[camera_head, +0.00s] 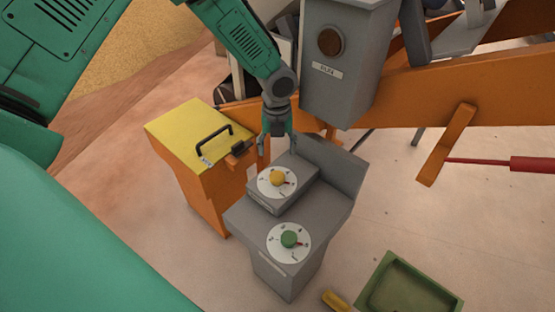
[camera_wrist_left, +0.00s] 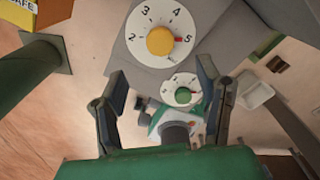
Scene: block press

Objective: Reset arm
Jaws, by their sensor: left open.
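My left gripper (camera_head: 277,146) is above the back of the grey control stand (camera_head: 258,214), close to the yellow dial knob (camera_head: 277,178). It is open and empty, and its two spread fingers (camera_wrist_left: 162,100) show in the left wrist view. The yellow knob (camera_wrist_left: 160,41) sits on a white numbered dial ahead of the fingers, apart from them. A green knob (camera_head: 289,239) on a second white dial is lower on the stand; it also shows between the fingers in the left wrist view (camera_wrist_left: 183,96). My right gripper is not in view.
An orange box with a yellow lid (camera_head: 180,125) and black handle stands left of the stand. A grey box (camera_head: 340,80) and an orange beam (camera_head: 450,95) are behind. A green tray (camera_head: 447,296) and a yellow piece (camera_head: 335,300) lie at the lower right. Floor at right is mostly clear.

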